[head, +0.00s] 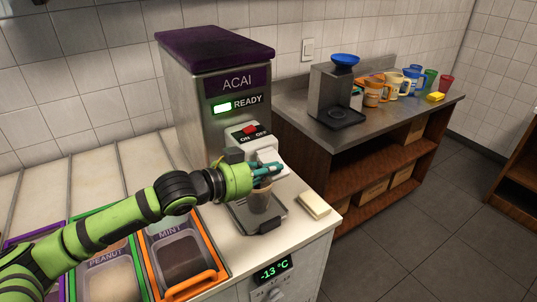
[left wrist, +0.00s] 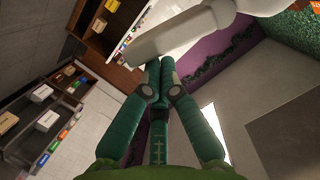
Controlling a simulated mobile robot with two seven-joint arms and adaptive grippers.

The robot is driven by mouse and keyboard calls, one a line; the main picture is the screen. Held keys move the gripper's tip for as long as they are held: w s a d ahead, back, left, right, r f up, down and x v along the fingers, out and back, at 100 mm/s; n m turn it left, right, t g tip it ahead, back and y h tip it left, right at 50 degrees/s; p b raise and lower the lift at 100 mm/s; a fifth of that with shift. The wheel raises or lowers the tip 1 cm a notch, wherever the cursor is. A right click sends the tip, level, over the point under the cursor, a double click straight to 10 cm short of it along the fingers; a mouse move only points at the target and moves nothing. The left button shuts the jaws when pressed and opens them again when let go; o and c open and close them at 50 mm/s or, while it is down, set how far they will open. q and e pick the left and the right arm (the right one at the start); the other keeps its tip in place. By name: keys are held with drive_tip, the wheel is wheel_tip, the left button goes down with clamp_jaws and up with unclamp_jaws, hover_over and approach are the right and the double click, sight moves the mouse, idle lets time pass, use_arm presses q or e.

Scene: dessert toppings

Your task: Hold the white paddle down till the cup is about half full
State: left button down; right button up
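The acai machine (head: 222,105) shows a lit READY sign. Its white paddle (head: 270,158) sticks out at the front below the ON/OFF switch (head: 249,130), and is seen from below as a white bar (left wrist: 165,38) in the left wrist view. My left gripper (head: 272,169) is at the paddle, its teal fingers close together. In the left wrist view the fingertips (left wrist: 157,72) meet at the bar's edge; nothing shows between them, and contact is unclear. A cup (head: 260,197) stands upright on the drip tray (head: 270,222) under the gripper. Its fill level is hidden. My right gripper is out of view.
Topping bins, MINT (head: 203,277) and PEANUT (head: 72,287), lie under my left arm. A pale yellow block (head: 314,204) sits right of the tray. A side counter holds a grey machine with a blue top (head: 330,92) and several coloured mugs (head: 395,84).

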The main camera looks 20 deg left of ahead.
use_arm(q)
drive_tip(key=shift+f, duration=0.1)
idle(0.8)
wheel_tip(320, 180, up, 5)
drive_tip(key=d+p, duration=0.1)
drive_tip(key=p, duration=0.5)
drive_tip(key=f+v, duration=0.1)
drive_tip(key=v, duration=0.9)
drive_tip(key=shift+s, duration=0.4)
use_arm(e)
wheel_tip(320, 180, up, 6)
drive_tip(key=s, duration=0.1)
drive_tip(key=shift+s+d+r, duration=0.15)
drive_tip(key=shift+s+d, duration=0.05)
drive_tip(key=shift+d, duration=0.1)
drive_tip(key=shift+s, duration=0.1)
